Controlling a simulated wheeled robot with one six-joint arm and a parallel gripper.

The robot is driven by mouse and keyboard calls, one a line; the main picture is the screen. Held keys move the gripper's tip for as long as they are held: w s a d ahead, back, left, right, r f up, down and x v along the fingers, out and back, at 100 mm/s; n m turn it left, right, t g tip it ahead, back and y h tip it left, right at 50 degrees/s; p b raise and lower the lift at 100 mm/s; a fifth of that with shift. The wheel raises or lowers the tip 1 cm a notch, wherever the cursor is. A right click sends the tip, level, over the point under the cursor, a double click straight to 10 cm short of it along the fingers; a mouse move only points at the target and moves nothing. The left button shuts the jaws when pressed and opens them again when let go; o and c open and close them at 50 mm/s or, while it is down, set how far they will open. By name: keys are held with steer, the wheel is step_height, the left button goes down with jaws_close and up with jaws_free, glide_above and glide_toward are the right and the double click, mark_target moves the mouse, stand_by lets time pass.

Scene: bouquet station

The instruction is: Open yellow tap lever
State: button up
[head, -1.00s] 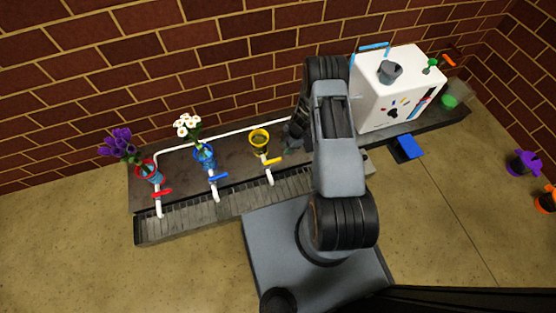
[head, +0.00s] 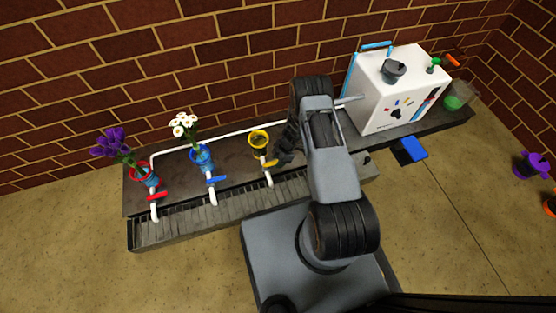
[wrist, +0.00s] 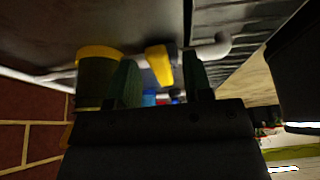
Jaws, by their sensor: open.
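The yellow tap lever (head: 270,163) sits on the rightmost white tap pipe (head: 269,179), in front of the yellow-rimmed pot (head: 259,141). In the wrist view the lever (wrist: 160,64) shows between my two fingers, just ahead of their tips, with the pot (wrist: 97,75) to its left and the white pipe (wrist: 216,47) to its right. My gripper (wrist: 160,82) is open and empty. In the head view it is just right of the lever, partly hidden by my own arm. I cannot tell whether a finger touches the lever.
A red lever (head: 158,195) and a blue lever (head: 216,180) sit on the other taps further left, with potted flowers behind them. A slatted drain (head: 190,216) runs along the front. A white box (head: 395,92) stands on the right end of the counter.

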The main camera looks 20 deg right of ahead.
jaws_close()
stand_by(0.5)
